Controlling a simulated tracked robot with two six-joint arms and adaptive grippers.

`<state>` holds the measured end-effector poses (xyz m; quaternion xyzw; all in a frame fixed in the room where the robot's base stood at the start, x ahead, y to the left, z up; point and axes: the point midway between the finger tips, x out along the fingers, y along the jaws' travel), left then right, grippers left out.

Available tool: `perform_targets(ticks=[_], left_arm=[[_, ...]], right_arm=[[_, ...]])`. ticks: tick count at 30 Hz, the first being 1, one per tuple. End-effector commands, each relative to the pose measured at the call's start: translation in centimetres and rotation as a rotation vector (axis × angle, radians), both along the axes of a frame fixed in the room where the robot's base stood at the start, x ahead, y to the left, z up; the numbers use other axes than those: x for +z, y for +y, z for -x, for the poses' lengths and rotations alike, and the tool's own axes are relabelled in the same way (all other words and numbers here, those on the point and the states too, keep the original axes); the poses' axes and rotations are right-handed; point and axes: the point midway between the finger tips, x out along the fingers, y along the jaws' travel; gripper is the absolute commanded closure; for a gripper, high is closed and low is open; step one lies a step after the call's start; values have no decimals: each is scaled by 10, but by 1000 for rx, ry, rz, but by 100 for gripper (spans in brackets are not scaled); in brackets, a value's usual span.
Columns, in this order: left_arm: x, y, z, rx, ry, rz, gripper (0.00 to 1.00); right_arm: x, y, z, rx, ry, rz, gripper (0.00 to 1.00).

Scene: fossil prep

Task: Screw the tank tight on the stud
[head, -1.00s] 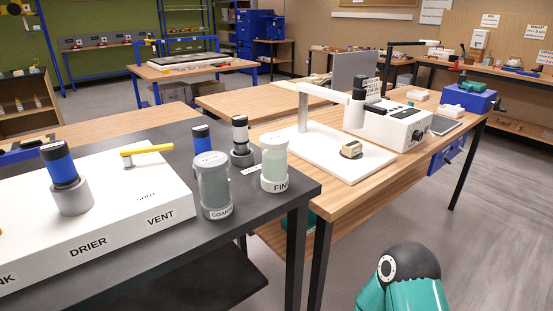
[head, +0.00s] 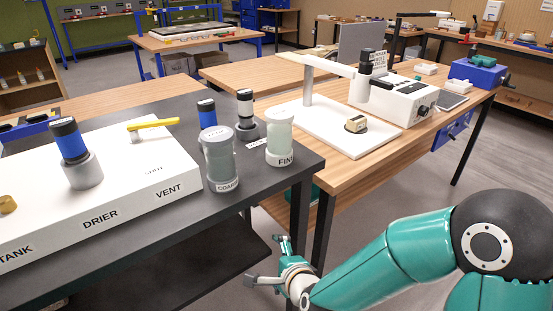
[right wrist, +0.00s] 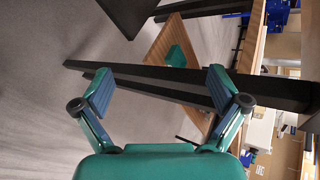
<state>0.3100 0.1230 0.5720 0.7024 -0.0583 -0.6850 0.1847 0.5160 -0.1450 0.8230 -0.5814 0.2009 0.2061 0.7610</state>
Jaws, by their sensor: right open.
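A brass stud (head: 7,205) sits at the left edge of the white panel, above the label TANK. Two lidded, jar-like tanks stand upright on the dark bench near its right corner: the grey-green one labelled COARSE (head: 220,160) and the paler one labelled FINE (head: 279,139). My right gripper (head: 267,262) is open and empty, low in front of the bench, below and apart from both tanks. Its two spread fingers (right wrist: 160,88) also show in the right wrist view, with nothing between them. My left gripper is out of view.
The white panel (head: 125,190) carries a blue-and-black cylinder (head: 72,143) in a grey socket and a yellow lever (head: 152,124). Blue and black-white cylinders stand behind the tanks. A dark bench leg (head: 322,240) and lower shelf (head: 190,270) are near my right gripper.

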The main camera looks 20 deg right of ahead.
Motion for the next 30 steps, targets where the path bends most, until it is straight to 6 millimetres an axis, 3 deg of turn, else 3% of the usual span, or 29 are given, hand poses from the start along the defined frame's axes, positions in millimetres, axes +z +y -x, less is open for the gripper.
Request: perform_targets(ticks=[1, 3, 6, 9, 12, 16, 20, 30], left_arm=[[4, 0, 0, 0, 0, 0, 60], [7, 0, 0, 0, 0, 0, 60], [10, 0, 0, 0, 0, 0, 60], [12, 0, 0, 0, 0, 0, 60], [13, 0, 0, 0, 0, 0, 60], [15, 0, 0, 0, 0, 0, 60], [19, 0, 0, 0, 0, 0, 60], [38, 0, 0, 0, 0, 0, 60]], right_arm=[[46, 0, -8, -104, -94, -137, 3], [100, -3, -12, -246, -205, -356, 3], [165, -10, -9, -393, -341, -663, 3], [212, -19, -1, -486, -438, -922, 3], [242, -25, 8, -537, -494, -1103, 3], [259, -31, 10, -568, -528, -1222, 3], [262, -34, -4, -576, -533, -1242, 3], [261, -44, -75, -575, -530, -1237, 3]])
